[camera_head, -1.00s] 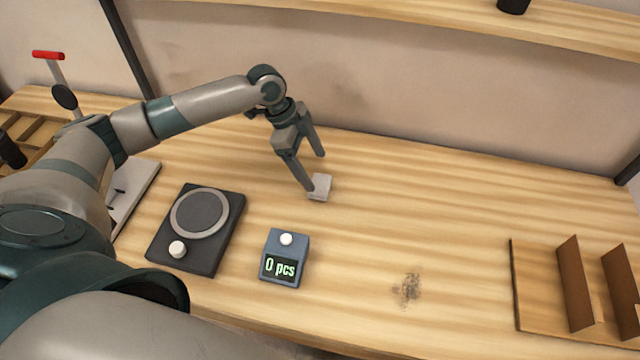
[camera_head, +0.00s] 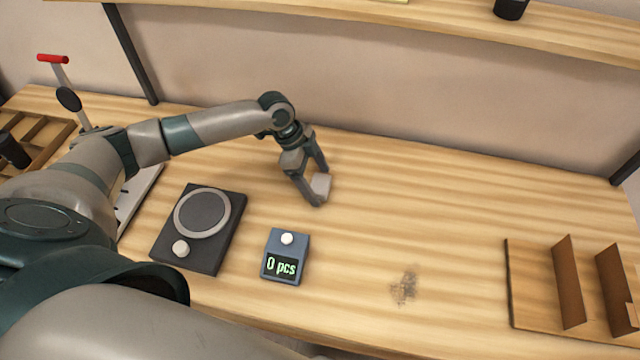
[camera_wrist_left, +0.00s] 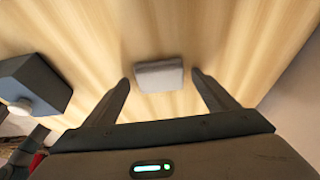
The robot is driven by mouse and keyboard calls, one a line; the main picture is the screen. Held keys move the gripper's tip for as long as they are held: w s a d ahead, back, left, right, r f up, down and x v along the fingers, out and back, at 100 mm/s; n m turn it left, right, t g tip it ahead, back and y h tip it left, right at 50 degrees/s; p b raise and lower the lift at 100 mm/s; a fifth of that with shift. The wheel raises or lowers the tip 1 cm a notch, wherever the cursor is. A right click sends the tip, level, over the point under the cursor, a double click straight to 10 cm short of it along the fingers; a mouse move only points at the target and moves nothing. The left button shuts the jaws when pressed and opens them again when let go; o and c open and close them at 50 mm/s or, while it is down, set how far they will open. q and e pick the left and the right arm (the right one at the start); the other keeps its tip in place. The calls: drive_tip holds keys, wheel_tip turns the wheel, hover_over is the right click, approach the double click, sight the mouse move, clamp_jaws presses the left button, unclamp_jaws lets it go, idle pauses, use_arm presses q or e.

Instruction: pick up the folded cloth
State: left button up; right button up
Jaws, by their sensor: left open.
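The folded cloth (camera_head: 321,184) is a small pale grey block lying on the wooden table. It also shows in the left wrist view (camera_wrist_left: 159,75), between and a little beyond the fingertips. My left gripper (camera_head: 322,187) is open and low over the table, with one finger on each side of the cloth in the head view. In the left wrist view its two fingers (camera_wrist_left: 160,80) stand apart with a gap on each side of the cloth. The near finger hides part of the cloth in the head view. My right gripper is not in view.
A counter box (camera_head: 286,256) reading "0 pcs" and a dark round-plate device (camera_head: 200,228) stand nearer me. A wooden rack (camera_head: 540,290) with upright dividers is at the right. A dark smudge (camera_head: 404,287) marks the table. The table right of the cloth is clear.

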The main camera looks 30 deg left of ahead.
sight(318, 185)
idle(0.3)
use_arm(q)
drive_tip(key=c, duration=1.1)
drive_tip(key=shift+r, duration=0.1)
